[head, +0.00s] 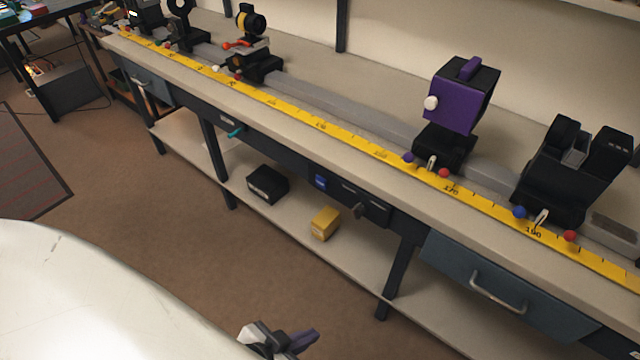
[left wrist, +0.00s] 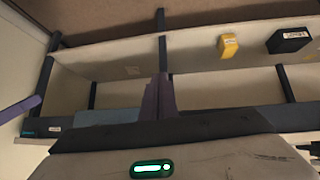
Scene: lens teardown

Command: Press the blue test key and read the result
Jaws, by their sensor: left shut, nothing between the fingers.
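A small blue key (head: 320,181) sits on the dark front panel under the bench's front edge in the head view. A small knob-like part (head: 358,210) sticks out to its right, and pale labels too small to read are beside it. My left gripper (head: 286,342) shows at the bottom edge of the head view, well below and apart from the blue key. Its purple fingers (left wrist: 158,100) are together and empty in the left wrist view. I cannot make out the blue key or any readout in the wrist view. My right gripper is not in view.
The bench carries a rail with a yellow scale (head: 320,124), a purple block on a mount (head: 455,105) and black holders. On the lower shelf are a black box (head: 267,184) and a yellow box (head: 325,223). A blue-grey drawer (head: 510,290) is at right. Open floor lies in front.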

